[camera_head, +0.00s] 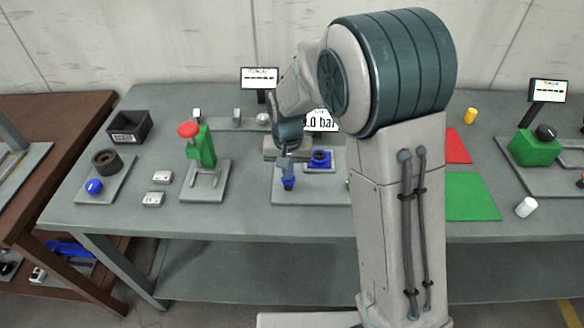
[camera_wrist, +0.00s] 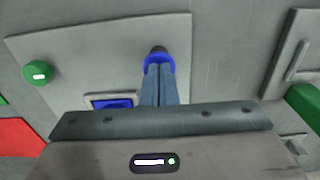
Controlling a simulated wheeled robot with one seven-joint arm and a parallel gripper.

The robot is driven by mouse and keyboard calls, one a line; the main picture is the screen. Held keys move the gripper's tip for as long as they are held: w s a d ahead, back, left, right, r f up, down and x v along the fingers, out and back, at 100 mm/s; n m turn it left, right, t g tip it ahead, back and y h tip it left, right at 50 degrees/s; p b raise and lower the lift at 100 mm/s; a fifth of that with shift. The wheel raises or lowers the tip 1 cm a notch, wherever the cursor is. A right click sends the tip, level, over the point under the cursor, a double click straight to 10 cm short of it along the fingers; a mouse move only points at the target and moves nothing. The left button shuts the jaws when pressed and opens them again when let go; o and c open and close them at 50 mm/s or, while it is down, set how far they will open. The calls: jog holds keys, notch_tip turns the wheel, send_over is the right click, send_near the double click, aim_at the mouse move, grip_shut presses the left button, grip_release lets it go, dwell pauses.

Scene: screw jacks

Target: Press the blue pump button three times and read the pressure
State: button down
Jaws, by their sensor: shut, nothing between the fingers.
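A round blue button with a dark part (camera_head: 288,185) stands at the front left of a grey panel (camera_head: 310,195). It also shows in the wrist view (camera_wrist: 158,57), at the tips of my fingers. My gripper (camera_head: 288,176) points down over this button with its fingers together and nothing between them. The fingertips overlap the button in both views; I cannot tell whether they touch it. The pressure display (camera_head: 322,120) behind the panel is partly hidden by my arm; ".0 bar" is legible, the leading digit is not clear.
A blue square fitting with a dark round part (camera_head: 320,158) sits close behind and right of the button. A green button (camera_wrist: 38,71) is on the same panel. A green fixture with a red knob (camera_head: 189,131) stands to the left. My arm hides part of the bench.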

notch_tip(320, 180, up, 14)
jog(key=p, duration=0.1)
dwell(0.4)
dwell(0.4)
jog(key=s+d+t, duration=0.1)
jog(key=s+d, duration=0.6)
jog(key=s, duration=0.3)
jog(key=s+d+r+t, duration=0.1)
jog(key=s+d+t, duration=0.1)
jog(key=s+d, duration=0.6)
jog(key=shift+s+d+n, duration=0.15)
jog(key=shift+s+n, duration=0.15)
jog(key=shift+s, duration=0.6)
jog(key=shift+r, duration=0.1)
